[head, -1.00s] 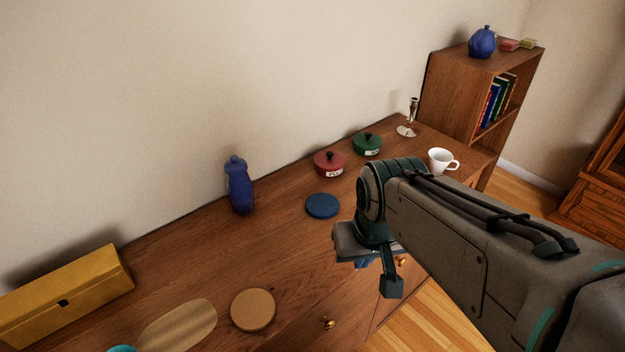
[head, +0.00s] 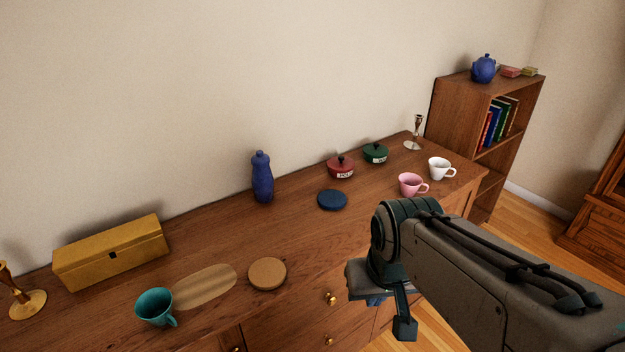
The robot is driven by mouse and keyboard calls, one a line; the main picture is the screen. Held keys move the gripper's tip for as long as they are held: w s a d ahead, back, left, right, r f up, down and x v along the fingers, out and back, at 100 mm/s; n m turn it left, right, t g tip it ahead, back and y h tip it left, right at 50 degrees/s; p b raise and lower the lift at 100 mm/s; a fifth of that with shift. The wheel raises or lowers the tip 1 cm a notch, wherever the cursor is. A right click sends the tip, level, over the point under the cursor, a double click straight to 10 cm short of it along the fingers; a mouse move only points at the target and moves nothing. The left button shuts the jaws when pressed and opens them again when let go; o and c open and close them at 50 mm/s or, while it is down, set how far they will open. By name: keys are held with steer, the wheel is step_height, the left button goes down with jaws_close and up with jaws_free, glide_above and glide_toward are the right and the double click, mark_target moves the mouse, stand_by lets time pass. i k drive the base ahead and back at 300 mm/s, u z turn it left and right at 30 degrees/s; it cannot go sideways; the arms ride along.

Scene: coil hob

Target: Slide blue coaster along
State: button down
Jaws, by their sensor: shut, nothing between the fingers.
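The blue coaster (head: 332,200) is a flat dark-blue disc lying on the wooden sideboard top (head: 230,238), near its middle. The red lidded pot stands behind it and the blue bottle to its left. My gripper (head: 388,318) is at the lower right, in front of the sideboard's front edge and apart from the coaster. The gripper is shut and empty; its fingertips are partly hidden by its own body and arm.
A cork coaster (head: 267,273), teal cup (head: 156,307), yellow box (head: 112,252) and blue bottle (head: 262,177) stand left. Red pot (head: 341,167), green pot (head: 375,153), pink cup (head: 411,185), white cup (head: 441,169) and candlestick (head: 415,133) stand right. Bare wood surrounds the blue coaster.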

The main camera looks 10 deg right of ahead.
mark_target(329, 198)
steer(key=u, duration=0.5)
steer(key=k, duration=1.2)
steer(key=z, duration=0.05)
steer(key=i, duration=0.4)
steer(key=z, duration=1)
steer(key=i, duration=1.35)
steer(key=u, duration=0.75)
steer(key=i, duration=0.4)
steer(key=u, duration=0.35)
